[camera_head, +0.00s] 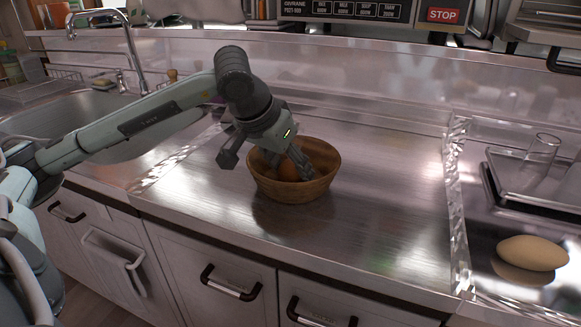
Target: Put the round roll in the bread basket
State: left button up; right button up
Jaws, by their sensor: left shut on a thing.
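The bread basket (292,190) is a round wooden bowl standing upright on the steel counter. My left gripper (301,168) reaches down into it from above, with its fingers below the rim. It is shut on the round roll (287,171), an orange-brown shape inside the basket, partly hidden by the fingers and the front wall. I cannot tell whether the roll touches the basket floor. My right gripper is out of view.
A pale oval bread (531,253) lies at the right, beyond a clear raised divider (456,200). A dark tray with a clear glass (541,149) stands behind it. A sink with a tap (136,50) is at the left. The counter right of the basket is free.

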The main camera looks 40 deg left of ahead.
pick_arm(q)
jog(key=shift+f, duration=0.1)
jog(key=o, duration=1.2)
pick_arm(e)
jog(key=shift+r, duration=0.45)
pick_arm(q)
jog(key=shift+v, duration=6.15)
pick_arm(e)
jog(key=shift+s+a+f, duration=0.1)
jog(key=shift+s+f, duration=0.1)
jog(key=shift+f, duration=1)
